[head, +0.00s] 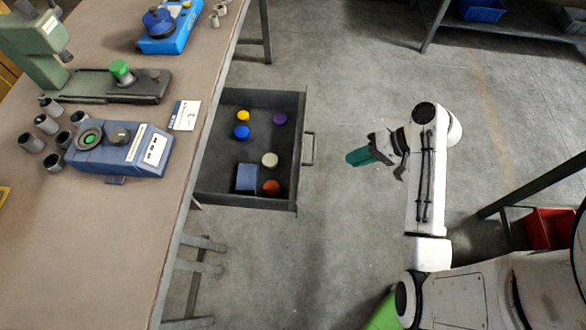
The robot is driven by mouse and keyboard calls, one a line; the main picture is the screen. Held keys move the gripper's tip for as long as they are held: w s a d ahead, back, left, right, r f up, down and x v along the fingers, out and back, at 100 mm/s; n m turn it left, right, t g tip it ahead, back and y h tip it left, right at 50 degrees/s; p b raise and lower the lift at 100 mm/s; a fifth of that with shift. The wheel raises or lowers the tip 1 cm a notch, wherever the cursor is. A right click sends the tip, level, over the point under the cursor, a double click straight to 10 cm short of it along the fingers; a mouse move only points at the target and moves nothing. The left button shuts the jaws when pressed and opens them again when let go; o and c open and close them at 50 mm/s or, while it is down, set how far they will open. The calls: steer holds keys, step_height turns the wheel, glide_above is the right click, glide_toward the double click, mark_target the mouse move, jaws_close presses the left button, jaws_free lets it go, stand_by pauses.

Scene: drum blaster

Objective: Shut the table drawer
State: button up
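The table drawer (240,203) is dark grey and stands open, pulled out to the right from under the brown-topped table (110,240). Its handle (308,149) is on the right-hand front face. Inside lie a yellow, a blue, a purple, a cream and an orange round piece, and a blue box (247,177).
On the table are a blue-grey device (120,148), a green machine (40,45), a blue device (170,25) and several grey cylinders. A red bin (548,228) is at the right. The floor between drawer and arm is clear.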

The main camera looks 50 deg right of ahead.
steer(key=shift+w+d+r, duration=0.1)
steer(key=shift+r, duration=0.35)
steer(key=shift+c, duration=0.7)
steer(key=shift+w+f, duration=0.1)
steer(key=shift+f, duration=0.05)
jaws_close()
glide_above(311, 165)
steer(key=s+a, duration=0.2)
steer(key=a, duration=0.1)
step_height(311, 165, down, 7)
steer(key=shift+s+r, duration=0.15)
steer(key=shift+r, duration=0.05)
steer(key=w+a, duration=1.5)
steer(key=w, duration=0.4)
steer(key=shift+w, duration=0.25)
steer(key=shift+a, duration=0.1)
steer(key=shift+s, duration=0.1)
